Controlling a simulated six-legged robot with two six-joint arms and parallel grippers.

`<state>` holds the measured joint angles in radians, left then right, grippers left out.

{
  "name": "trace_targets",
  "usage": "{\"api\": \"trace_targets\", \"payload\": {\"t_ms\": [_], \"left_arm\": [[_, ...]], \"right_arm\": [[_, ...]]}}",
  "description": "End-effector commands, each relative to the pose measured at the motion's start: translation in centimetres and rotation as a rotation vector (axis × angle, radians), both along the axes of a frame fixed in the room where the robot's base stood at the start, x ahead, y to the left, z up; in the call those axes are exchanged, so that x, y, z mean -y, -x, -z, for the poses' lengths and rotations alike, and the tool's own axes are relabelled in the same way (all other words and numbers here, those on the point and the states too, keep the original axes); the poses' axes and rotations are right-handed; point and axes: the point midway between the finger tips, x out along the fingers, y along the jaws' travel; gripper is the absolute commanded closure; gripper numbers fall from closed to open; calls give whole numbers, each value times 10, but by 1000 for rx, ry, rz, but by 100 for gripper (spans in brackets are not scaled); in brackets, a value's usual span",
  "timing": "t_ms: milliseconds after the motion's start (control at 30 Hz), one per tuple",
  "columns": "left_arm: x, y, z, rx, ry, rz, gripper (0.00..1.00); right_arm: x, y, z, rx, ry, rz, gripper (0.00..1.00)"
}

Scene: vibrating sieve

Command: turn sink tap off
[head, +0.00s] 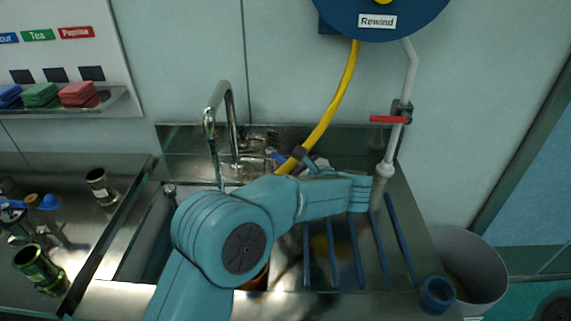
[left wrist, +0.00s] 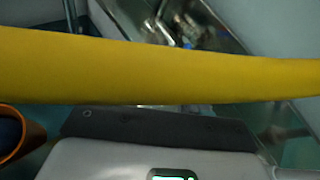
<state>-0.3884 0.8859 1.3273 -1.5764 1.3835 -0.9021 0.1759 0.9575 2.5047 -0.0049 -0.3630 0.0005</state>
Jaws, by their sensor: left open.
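The chrome sink tap (head: 231,125) has a tall bent spout and stands at the back of the steel sink unit in the head view. No running water can be made out. A white pipe (head: 393,152) at the right carries a red lever (head: 388,119) set crosswise. My left arm reaches across the sink, and its gripper (head: 298,158) is open, right of the tap, beside the yellow hose; its fingertips are partly hidden. In the left wrist view the yellow hose (left wrist: 160,65) crosses close to the camera. My right gripper is not in view.
A blue hose reel (head: 380,18) marked Rewind hangs above. A white bin (head: 475,268) stands to the right.

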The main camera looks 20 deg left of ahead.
Motion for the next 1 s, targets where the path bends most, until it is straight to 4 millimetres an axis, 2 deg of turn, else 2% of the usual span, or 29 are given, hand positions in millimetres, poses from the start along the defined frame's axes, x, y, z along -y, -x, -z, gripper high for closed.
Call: {"api": "trace_targets", "payload": {"t_ms": [100, 200, 333, 433, 567, 1000], "left_arm": [[35, 1, 2, -6, -10, 58, 56], [58, 3, 3, -9, -18, 98, 56], [80, 6, 1, -8, -26, 136, 56], [86, 6, -1, -4, -26, 149, 56], [77, -2, 4, -3, -26, 148, 56], [5, -65, 41, -4, -25, 143, 56]], "right_arm": [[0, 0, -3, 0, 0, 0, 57], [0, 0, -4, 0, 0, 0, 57], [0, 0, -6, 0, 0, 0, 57], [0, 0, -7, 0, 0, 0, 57], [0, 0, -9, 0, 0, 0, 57], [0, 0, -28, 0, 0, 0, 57]]}}
